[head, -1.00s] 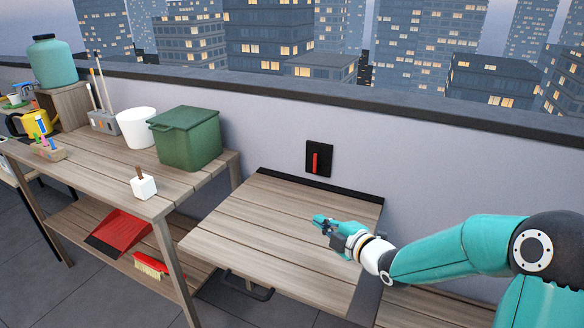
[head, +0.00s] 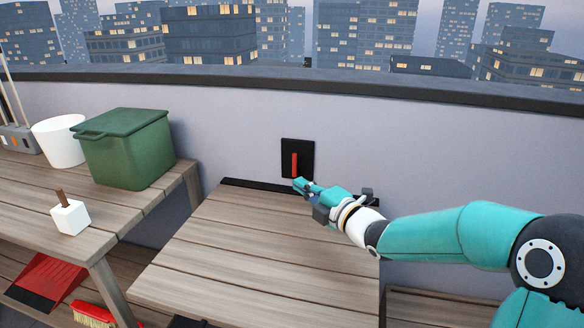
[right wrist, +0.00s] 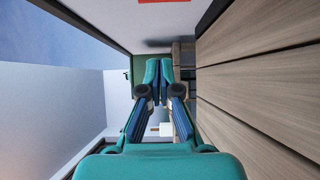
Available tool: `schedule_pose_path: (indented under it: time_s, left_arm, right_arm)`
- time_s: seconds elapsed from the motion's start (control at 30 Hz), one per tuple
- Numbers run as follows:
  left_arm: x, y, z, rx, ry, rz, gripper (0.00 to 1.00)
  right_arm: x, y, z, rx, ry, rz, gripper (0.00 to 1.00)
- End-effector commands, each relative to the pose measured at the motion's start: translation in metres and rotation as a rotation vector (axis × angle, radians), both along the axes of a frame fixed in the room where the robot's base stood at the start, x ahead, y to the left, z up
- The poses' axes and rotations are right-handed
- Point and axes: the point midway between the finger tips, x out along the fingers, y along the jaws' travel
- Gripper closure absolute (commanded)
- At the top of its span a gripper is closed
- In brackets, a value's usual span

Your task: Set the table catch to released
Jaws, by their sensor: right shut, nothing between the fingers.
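The table catch is a red lever (head: 294,164) on a black plate (head: 309,148) on the wall, just above the back edge of the fold-down table (head: 235,262). The lever stands roughly upright. My right gripper (head: 300,184) is shut and empty, its fingertips at or just below the lever's lower end; I cannot tell whether they touch. In the right wrist view the two teal fingers (right wrist: 158,72) are together with nothing held. A red patch (right wrist: 163,1) at the top edge there may be the lever. My left gripper is out of view.
A wooden bench (head: 130,200) stands at left with a green bin (head: 128,150), a white pot (head: 60,135) and a white block (head: 70,217) with a brown handle. A red dustpan (head: 45,282) and brush (head: 92,314) lie below. The fold-down table top is bare.

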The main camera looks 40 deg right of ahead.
Motion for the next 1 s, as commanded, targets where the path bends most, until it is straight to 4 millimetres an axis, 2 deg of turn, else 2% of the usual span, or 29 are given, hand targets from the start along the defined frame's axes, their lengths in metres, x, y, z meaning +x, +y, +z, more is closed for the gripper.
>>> schedule_pose_path:
  time_s: [0.27,0.6,0.8,1.0]
  left_arm:
    - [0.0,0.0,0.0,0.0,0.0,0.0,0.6]
    - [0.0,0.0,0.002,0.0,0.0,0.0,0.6]
    - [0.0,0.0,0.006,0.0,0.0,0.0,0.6]
    - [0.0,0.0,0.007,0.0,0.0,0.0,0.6]
  right_arm:
    - [0.033,0.006,-0.001,0.002,0.0,0.009,1.0]
    - [0.102,0.011,-0.001,0.001,0.0,0.009,1.0]
    - [0.094,-0.018,0.0,-0.001,0.0,0.005,1.0]
    - [0.091,-0.028,0.0,0.002,0.0,0.007,1.0]
